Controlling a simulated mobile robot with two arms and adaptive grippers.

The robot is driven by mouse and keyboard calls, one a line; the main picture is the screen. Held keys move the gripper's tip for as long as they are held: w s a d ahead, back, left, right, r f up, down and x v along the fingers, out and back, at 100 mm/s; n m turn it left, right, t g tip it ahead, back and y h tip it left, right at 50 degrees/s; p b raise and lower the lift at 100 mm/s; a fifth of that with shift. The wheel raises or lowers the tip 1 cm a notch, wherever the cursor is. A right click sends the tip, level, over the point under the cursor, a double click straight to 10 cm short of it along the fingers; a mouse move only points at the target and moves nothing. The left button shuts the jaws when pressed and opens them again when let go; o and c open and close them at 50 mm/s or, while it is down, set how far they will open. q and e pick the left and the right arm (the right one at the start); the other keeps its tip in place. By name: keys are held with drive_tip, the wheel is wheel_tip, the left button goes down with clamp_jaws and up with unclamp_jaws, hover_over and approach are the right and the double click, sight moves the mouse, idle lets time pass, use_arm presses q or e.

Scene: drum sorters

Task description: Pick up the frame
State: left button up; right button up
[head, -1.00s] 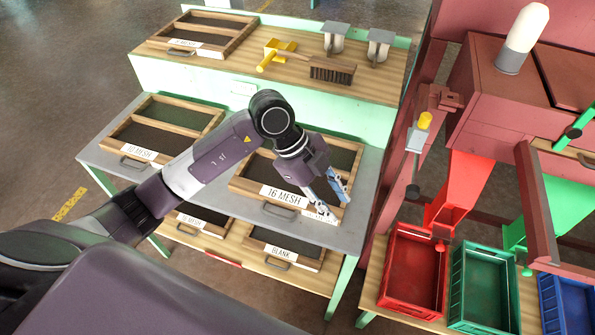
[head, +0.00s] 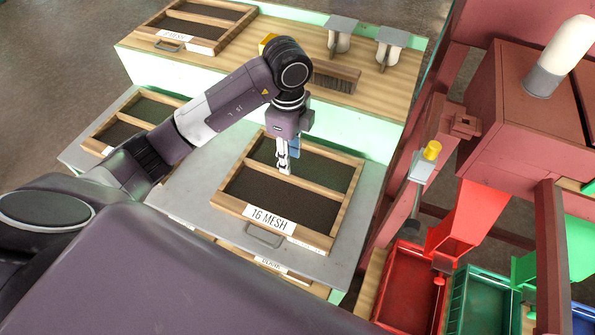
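The wooden frame labelled 16 MESH (head: 268,219) lies on the grey middle shelf (head: 187,199). It has two dark mesh panels, a wooden crossbar between them and a grey pull handle at its front. My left gripper (head: 284,167) points down over the frame's middle, its fingertips at or just above the crossbar. The fingers show nearly edge-on, so I cannot tell whether they are open or shut, or touch the wood. My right gripper is out of view.
Another frame (head: 117,132) lies at the left of the shelf, partly behind my arm. A third frame (head: 196,44), a brush (head: 336,78) and two grey metal pieces stand on the upper shelf. Red machinery (head: 505,140) and a red bin (head: 408,295) are at right.

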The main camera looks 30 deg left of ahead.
sight(293, 177)
use_arm(q)
drive_tip(key=shift+w+f, duration=0.2)
drive_tip(key=shift+w, duration=0.2)
drive_tip(key=shift+w+f, duration=0.15)
drive_tip(key=shift+f, duration=0.2)
drive_tip(key=f, duration=0.1)
drive_tip(key=s+f+p, duration=0.1)
drive_tip(key=f+p, duration=0.1)
drive_tip(key=shift+s+d+f, duration=0.2)
drive_tip(key=shift+d+f, duration=0.05)
drive_tip(key=shift+f, duration=0.05)
drive_tip(key=shift+w+f+p, duration=0.2)
drive_tip(key=shift+f+p, duration=0.2)
drive_tip(key=shift+f, duration=1.15)
clamp_jaws()
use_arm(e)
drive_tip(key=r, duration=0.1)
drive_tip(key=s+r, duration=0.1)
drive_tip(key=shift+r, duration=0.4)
use_arm(q)
drive_tip(key=shift+r, duration=0.1)
